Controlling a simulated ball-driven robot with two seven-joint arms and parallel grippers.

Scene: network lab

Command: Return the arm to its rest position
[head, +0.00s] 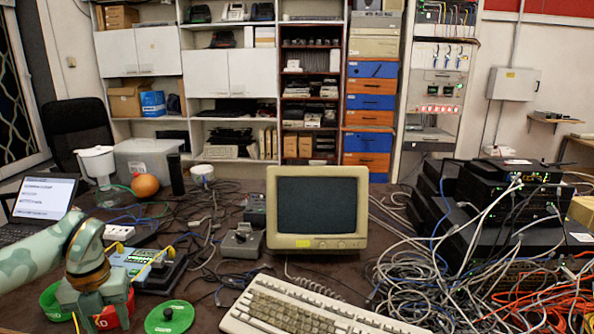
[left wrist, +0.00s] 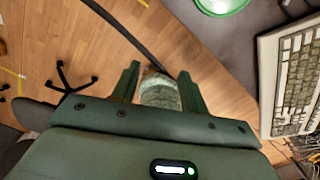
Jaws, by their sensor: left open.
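My left arm comes in from the left in the head view. My left gripper (head: 104,318) hangs over the front left part of the cluttered table, in front of a red bowl-like thing (head: 125,306) that it partly hides. In the left wrist view the two fingers of the left gripper (left wrist: 159,72) stand apart, over the wooden floor (left wrist: 85,50) beyond the table's edge. I see no held object. My right arm and gripper are not in view.
A green bowl (head: 50,300) and a green disc (head: 169,318) lie near the left gripper. A keyboard (head: 300,308) and monitor (head: 317,210) are in the middle. Tangled cables (head: 420,280) and stacked network boxes (head: 510,215) crowd the right. A laptop (head: 42,200) stands left.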

